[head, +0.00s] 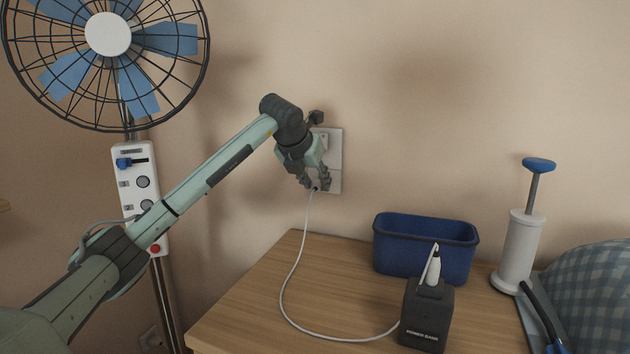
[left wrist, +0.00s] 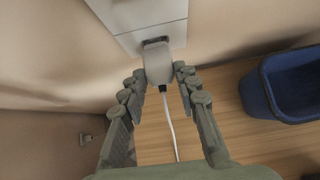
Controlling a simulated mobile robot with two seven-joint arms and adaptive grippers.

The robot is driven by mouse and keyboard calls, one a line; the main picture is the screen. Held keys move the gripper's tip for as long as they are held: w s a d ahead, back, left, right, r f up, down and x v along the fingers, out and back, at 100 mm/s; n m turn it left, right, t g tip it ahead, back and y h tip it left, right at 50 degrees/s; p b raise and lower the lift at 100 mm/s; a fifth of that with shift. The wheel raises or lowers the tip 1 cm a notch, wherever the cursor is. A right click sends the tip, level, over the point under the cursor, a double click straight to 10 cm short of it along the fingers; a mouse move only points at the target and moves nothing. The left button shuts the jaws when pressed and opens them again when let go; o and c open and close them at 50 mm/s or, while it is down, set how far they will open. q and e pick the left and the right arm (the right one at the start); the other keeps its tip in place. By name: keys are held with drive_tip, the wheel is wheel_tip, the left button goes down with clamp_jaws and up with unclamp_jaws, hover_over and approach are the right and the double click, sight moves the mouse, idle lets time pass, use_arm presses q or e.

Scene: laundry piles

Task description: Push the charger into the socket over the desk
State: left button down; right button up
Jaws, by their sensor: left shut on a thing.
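My left gripper (head: 316,185) is at the wall just over the desk (head: 255,285), at the lower part of the white socket plate (head: 336,150). The left wrist view shows it shut on the grey charger (left wrist: 158,65), with a finger on each side. The charger's front end is at the dark socket opening (left wrist: 154,41) in the plate (left wrist: 145,12). I cannot tell how deep its plug is in. A white cable (head: 289,290) hangs from the charger and curves over the desk to a black power bank (head: 427,320). My right gripper is out of view.
A blue bin (head: 408,262) stands on the desk right of the socket. A white pump (head: 518,255) with a blue handle stands farther right, beside plaid fabric (head: 595,290). A fan (head: 108,35) is at the left. The desk's left part holds only the cable.

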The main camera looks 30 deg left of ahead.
use_arm(q)
drive_tip(key=shift+w+a+p, duration=0.15)
drive_tip(key=shift+w+p, duration=0.15)
drive_tip(key=shift+w, duration=0.35)
idle(0.5)
drive_tip(key=c, duration=1)
unclamp_jaws()
drive_tip(key=shift+c, duration=0.2)
drive_tip(key=shift+s+f+b, duration=0.1)
drive_tip(key=shift+s+b, duration=0.4)
drive_tip(key=shift+s, duration=0.2)
drive_tip(key=s+d+b, duration=0.2)
drive_tip(key=s+b, duration=0.1)
drive_tip(key=s, duration=0.4)
drive_tip(key=shift+s, duration=0.15)
